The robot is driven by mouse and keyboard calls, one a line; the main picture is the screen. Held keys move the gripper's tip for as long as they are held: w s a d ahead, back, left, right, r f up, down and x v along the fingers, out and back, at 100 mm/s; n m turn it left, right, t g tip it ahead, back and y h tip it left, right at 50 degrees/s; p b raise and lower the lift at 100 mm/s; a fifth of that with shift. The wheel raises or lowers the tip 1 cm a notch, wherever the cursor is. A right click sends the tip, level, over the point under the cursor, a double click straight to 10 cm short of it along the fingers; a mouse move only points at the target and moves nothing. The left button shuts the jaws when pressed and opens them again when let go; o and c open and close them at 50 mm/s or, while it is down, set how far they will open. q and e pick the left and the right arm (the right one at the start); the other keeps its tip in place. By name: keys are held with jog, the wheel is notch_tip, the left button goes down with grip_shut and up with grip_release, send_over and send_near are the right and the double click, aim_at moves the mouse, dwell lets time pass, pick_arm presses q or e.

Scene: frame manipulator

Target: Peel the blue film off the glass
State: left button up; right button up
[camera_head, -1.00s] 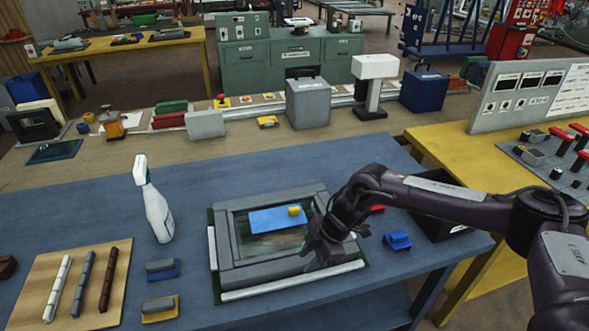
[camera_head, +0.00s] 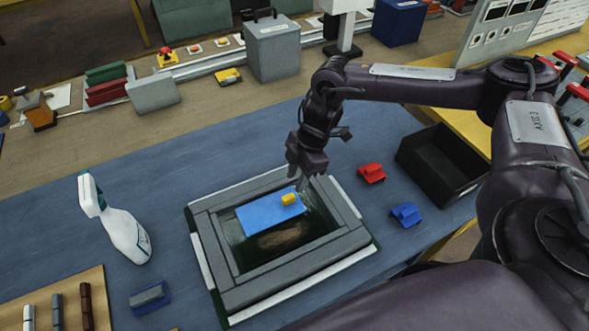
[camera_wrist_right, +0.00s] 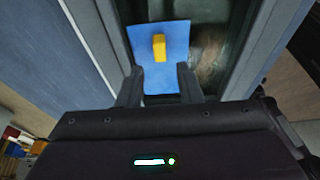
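The blue film (camera_head: 262,215) lies on the glass (camera_head: 280,240) inside a grey frame (camera_head: 290,280) on the blue table. A yellow tab (camera_head: 289,199) sits near the film's right end. In the right wrist view the film (camera_wrist_right: 176,32) and the upright yellow tab (camera_wrist_right: 159,47) show ahead of the fingers. My right gripper (camera_head: 299,182) is above the far side of the frame, close to the tab. Its two fingers (camera_wrist_right: 159,84) are apart, with nothing held between them; the tab is beyond their tips. My left gripper is not in view.
A red block (camera_head: 371,173), a blue block (camera_head: 406,214) and a black bin (camera_head: 425,188) are to the right. A blue-based grey block (camera_head: 149,297) and a board (camera_head: 98,290) with bars are at lower left.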

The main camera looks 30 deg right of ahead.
aim_at(290, 197)
jog(key=shift+a+f+b, duration=0.15)
jog(key=shift+f+b, duration=0.2)
jog(key=shift+f, duration=0.15)
jog(key=b+x, duration=0.3)
jog(key=x, duration=0.2)
jog(key=shift+f+b, duration=0.3)
jog(key=shift+b, duration=0.1)
jog(key=shift+a+f, duration=0.15)
jog(key=shift+f, duration=0.1)
jog(key=shift+a+f, duration=0.1)
jog(key=shift+f, duration=0.05)
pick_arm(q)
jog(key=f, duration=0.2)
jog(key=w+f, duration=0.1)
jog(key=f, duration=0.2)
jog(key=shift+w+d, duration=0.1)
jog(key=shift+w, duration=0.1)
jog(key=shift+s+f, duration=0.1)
pick_arm(e)
jog(key=shift+c, duration=0.4)
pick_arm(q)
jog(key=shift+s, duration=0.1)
pick_arm(e)
jog(key=shift+s+f, duration=0.1)
jog(key=shift+s, duration=0.05)
grip_shut()
